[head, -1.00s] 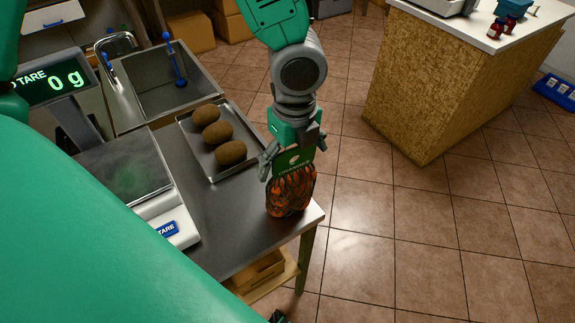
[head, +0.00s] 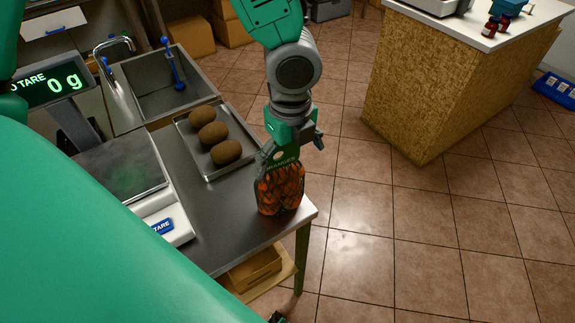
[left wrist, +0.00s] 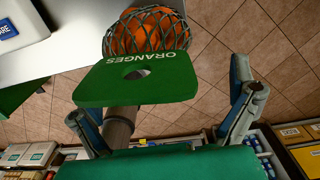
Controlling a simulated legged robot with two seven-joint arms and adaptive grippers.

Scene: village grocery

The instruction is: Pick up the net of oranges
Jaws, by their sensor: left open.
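The net of oranges (head: 280,190) stands upright at the near right corner of the steel table, its dark mesh around orange fruit. Its green header card (head: 281,166) is partly hidden by my left gripper (head: 290,146) in the head view. That gripper points down over the card from above and is open. In the left wrist view, the net (left wrist: 150,34) is at the top, and the card (left wrist: 115,86), lettered ORANGES with a hole, extends toward the open left gripper (left wrist: 168,112). One finger is on each side; I cannot tell whether either touches the card.
A tray (head: 190,146) with three brown oval items lies left of the net. A scale (head: 165,205) reading 0 g and a sink (head: 172,90) are further left. The table edge (head: 310,217) is close to the net. Floor to the right is open before a wood-sided counter (head: 445,90).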

